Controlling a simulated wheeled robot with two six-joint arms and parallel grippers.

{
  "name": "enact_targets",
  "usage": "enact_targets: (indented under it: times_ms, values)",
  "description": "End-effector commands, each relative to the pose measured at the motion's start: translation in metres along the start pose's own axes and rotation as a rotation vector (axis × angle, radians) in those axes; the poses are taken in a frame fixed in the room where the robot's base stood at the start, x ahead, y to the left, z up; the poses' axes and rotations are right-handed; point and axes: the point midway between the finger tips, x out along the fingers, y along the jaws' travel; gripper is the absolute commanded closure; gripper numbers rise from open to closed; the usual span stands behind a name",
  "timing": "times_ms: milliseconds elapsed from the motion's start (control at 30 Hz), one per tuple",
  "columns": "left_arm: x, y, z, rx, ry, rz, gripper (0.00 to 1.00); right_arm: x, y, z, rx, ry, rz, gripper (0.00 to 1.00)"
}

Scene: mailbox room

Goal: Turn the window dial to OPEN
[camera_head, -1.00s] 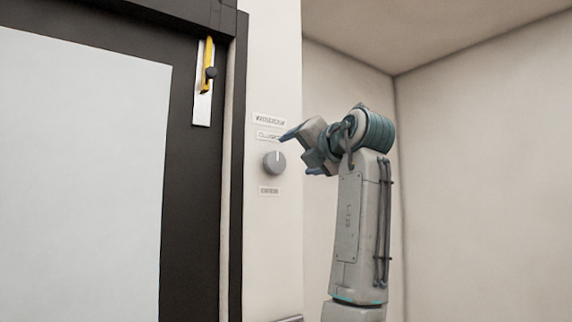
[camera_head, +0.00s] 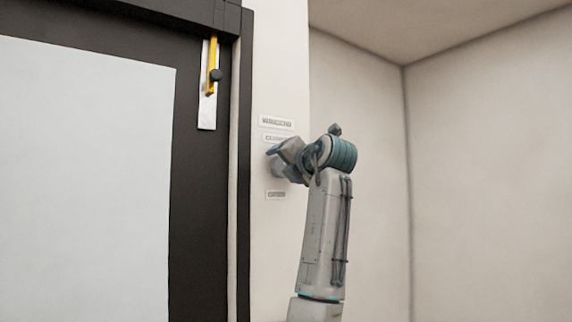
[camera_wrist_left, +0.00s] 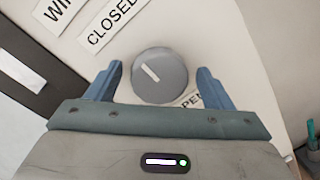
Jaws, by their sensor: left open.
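The window dial (camera_wrist_left: 158,76) is a round grey knob on the white wall panel. In the left wrist view its white mark points to the upper left, toward the CLOSED label (camera_wrist_left: 113,24). The OPEN label (camera_wrist_left: 190,98) is on the dial's other side, partly hidden by a finger. My left gripper (camera_wrist_left: 159,84) is open, with one blue finger on each side of the dial and a visible gap to it. In the head view my left gripper (camera_head: 276,162) covers most of the dial. I cannot tell how deep the fingers reach. My right gripper is out of view.
A dark-framed window or door with a pale pane (camera_head: 85,170) is left of the panel. A yellow lever (camera_head: 213,65) sits on a white plate on that frame. A label (camera_head: 276,122) is above the CLOSED label. The wall right of my arm is bare.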

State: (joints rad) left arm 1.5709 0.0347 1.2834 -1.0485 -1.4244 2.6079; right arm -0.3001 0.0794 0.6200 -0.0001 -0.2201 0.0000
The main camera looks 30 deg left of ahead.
Motion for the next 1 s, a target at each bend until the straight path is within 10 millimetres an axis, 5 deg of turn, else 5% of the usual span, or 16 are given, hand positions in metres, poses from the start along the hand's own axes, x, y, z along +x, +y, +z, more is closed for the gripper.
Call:
enact_targets:
  times_ms: [67, 267, 667, 1000]
  values:
    - [-0.0002, -0.0001, 0.0, 0.0, 0.0, 0.0, 0.29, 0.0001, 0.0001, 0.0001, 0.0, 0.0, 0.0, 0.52]
    - [-0.0004, -0.0001, 0.0001, 0.0, 0.0, 0.0, 0.69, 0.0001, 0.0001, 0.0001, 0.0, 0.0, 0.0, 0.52]
    - [-0.0004, -0.0003, 0.0005, 0.063, 0.005, -0.006, 0.69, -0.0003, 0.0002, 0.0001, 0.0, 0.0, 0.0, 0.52]
    - [-0.0002, -0.0012, 0.001, 0.316, 0.026, -0.027, 0.69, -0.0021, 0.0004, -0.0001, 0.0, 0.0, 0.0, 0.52]
